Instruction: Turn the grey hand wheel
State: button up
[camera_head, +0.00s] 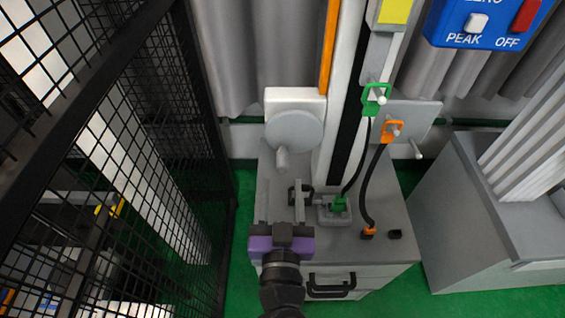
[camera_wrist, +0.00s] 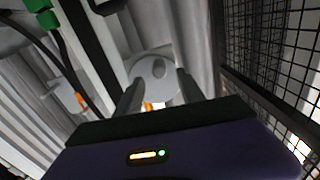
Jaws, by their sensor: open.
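The grey hand wheel (camera_head: 296,129) is a round disc on a white block behind the grey cabinet. A stubby handle (camera_head: 282,159) sticks out from its lower left part, toward me. My gripper (camera_head: 281,204), with a purple body, is above the cabinet's front part, nearer to me and lower in the picture than the wheel. Its two fingers are apart with nothing held between them. In the wrist view the wheel (camera_wrist: 145,72) shows beyond and between the fingertips, with the handle's round end in front of it. The gripper appears apart from the wheel and handle.
A black mesh fence (camera_head: 130,150) stands close on the left. Right of the wheel is a white column (camera_head: 342,100), with green and orange plugs and black cables. A grey plate (camera_head: 405,118) with pegs is farther right.

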aim_at(283, 171)
jog(key=w+p, duration=0.1)
jog(key=w, duration=0.5)
jog(key=shift+w+p, duration=0.25)
jog(key=shift+p, duration=0.15)
grip_shut()
